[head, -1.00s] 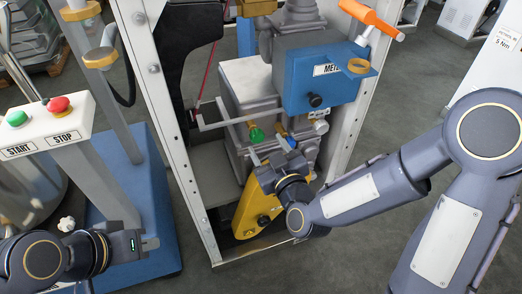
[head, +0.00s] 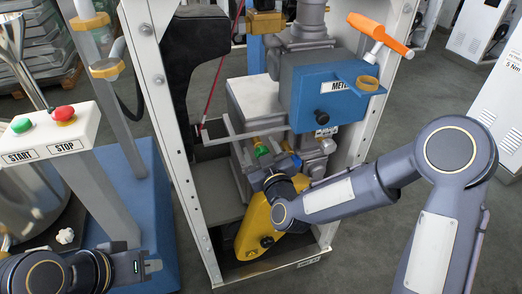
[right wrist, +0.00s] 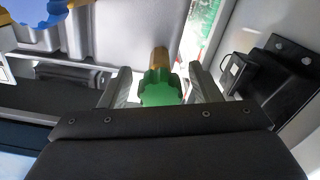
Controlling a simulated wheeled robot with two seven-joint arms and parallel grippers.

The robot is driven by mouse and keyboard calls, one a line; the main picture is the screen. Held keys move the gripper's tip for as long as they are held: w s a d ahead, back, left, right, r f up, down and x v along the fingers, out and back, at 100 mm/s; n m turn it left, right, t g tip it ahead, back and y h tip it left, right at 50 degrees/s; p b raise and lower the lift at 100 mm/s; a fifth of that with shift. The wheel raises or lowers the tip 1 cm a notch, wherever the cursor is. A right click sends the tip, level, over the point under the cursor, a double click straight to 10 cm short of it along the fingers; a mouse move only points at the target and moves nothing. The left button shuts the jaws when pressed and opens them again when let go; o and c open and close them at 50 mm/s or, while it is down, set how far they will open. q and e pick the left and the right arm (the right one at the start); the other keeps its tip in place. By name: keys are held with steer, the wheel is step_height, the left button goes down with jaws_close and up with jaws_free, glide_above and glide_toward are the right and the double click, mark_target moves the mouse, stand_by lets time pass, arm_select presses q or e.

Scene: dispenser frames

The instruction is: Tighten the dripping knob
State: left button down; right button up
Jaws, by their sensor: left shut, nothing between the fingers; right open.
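A green knob (head: 261,148) sits on a brass stem low in the dispenser frame, under the blue METER box (head: 322,92). A blue knob (head: 296,160) is just to its right. My right gripper (head: 268,163) reaches in at the green knob; the head view partly hides its fingers. In the right wrist view the green knob (right wrist: 160,92) lies between the two spread fingers (right wrist: 160,82), with a gap visible on each side. I cannot make out a drip at either knob. My left gripper (head: 152,268) is shut and empty at the lower left, away from the knobs.
White uprights (head: 180,150) flank the opening. An orange-handled lever (head: 380,34) is at upper right. A START/STOP panel (head: 45,138) stands at left. A yellow part (head: 254,232) sits below my right wrist.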

steer(key=c, duration=1)
steer(key=shift+f+m+b, duration=0.15)
steer(key=shift+m+b, duration=0.65)
steer(key=shift+b, duration=0.15)
steer(key=m+b, duration=0.7)
steer(key=m, duration=0.1)
steer(key=shift+m+b, duration=0.85)
steer(key=shift+m, duration=0.25)
